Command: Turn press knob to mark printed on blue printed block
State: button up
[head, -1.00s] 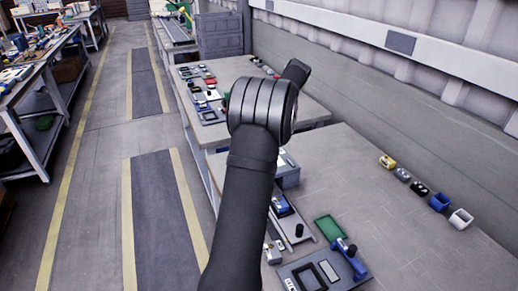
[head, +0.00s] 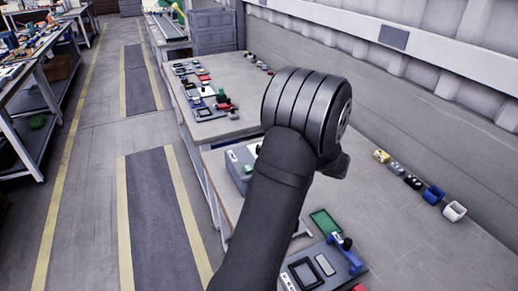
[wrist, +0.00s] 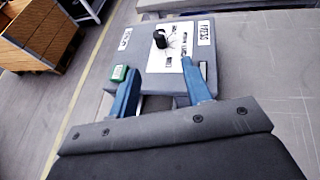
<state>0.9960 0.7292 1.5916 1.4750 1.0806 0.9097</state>
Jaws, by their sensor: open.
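In the wrist view, a black knob (wrist: 160,39) stands on a white printed plate (wrist: 176,52) on top of a grey box (wrist: 138,48). A label reading PRESS (wrist: 205,33) is right of the plate, and another label (wrist: 124,39), hard to read, is on the left. A green part (wrist: 119,73) sits at the box's near left. My gripper (wrist: 159,70) is open and empty, its two blue fingers over the near side of the box, with the knob beyond the gap between them. In the head view, the box (head: 240,168) is partly hidden by my arm. I cannot make out a blue printed block.
The bench between is clear. Another cluttered bench (head: 240,75) lies beyond.

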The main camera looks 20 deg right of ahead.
jog(key=x, duration=1.5)
jog(key=shift+s, duration=0.1)
grip_shut()
jog(key=shift+d, duration=0.1)
jog(key=n+g+y, duration=0.2)
jog(key=n+y, duration=0.2)
jog(key=shift+f+y, duration=0.1)
jog(key=shift+y, duration=0.2)
jog(key=shift+n+g+y, duration=1.6)
jog(key=shift+n+g, duration=0.5)
jog(key=shift+n, duration=0.3)
grip_release()
